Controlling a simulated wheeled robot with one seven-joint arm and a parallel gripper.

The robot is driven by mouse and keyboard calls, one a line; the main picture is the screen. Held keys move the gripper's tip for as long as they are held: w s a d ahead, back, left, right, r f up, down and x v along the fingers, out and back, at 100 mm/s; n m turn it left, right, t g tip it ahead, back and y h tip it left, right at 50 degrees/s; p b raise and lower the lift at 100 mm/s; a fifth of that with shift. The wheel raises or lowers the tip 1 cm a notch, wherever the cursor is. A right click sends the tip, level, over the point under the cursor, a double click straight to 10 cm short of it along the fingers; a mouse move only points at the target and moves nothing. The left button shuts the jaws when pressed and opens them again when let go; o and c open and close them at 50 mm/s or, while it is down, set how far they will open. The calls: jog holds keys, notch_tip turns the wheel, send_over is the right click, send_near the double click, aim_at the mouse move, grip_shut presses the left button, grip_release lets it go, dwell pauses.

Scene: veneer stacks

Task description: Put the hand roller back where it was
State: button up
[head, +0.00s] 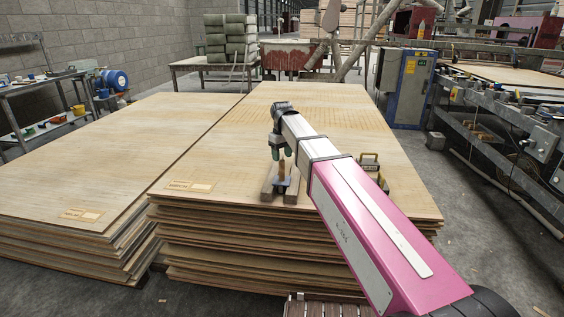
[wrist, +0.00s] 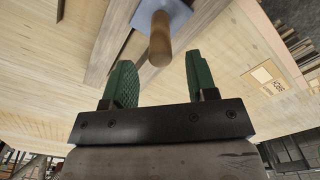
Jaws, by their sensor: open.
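The hand roller, as far as I can tell, is the tool with a brown wooden handle (wrist: 160,42) and a blue-grey end (wrist: 170,14) in the wrist view. In the head view its blue-grey part (head: 282,184) shows low between two short wooden strips (head: 267,184) on the right-hand veneer stack (head: 225,192). My gripper (head: 281,158) is above it, pointing down. Its green fingers (wrist: 157,78) are open and apart, with the handle's end between or just beyond the tips. I see no finger touching the handle.
A yellow-and-black object (head: 370,160) lies on the stack to the right, partly hidden by my arm. Another veneer stack (head: 90,150) stands to the left. Paper labels (head: 190,185) lie near the front edges. The stack behind my gripper is clear.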

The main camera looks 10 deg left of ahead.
notch_tip(320, 180, up, 9)
jog(key=shift+f, duration=0.2)
dwell(0.3)
